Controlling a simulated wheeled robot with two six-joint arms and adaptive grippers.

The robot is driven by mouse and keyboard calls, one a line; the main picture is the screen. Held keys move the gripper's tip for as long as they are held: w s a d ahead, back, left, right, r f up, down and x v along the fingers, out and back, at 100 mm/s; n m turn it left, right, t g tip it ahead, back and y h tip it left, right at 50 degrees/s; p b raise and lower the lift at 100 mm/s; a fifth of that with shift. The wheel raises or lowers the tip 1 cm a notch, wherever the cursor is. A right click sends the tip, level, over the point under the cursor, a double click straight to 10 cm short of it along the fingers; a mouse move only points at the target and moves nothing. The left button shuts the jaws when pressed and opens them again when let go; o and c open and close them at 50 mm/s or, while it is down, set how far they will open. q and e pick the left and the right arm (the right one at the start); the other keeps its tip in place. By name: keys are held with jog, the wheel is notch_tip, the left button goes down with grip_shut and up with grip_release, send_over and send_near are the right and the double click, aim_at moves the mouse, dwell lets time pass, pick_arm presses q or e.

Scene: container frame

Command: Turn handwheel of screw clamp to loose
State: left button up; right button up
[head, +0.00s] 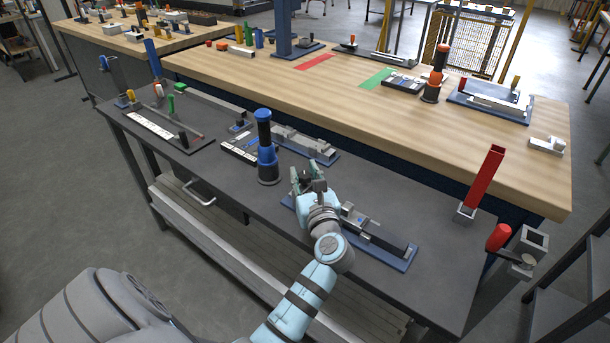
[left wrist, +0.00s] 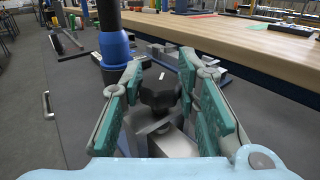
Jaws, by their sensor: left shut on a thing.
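The screw clamp (head: 358,218) is a grey metal device on a blue base plate on the dark bench top. Its handwheel is a black lobed knob, which shows in the left wrist view (left wrist: 158,92) between the green finger pads. My left gripper (head: 309,176) is at the clamp's left end, and its fingers (left wrist: 161,76) are shut on the handwheel from both sides. In the head view the gripper and wrist hide the handwheel and part of the clamp. My right gripper is not in view.
A blue and black upright post (head: 266,150) stands close to the left of the gripper. Behind is another grey fixture (head: 305,143), and a wooden-topped table (head: 450,130) lies beyond. A red channel piece (head: 483,180) and a red handle (head: 498,237) stand at the right end.

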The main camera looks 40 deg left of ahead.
aim_at(304, 175)
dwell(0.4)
pick_arm(q)
jog(key=o, duration=1.2)
notch_tip(304, 175, up, 10)
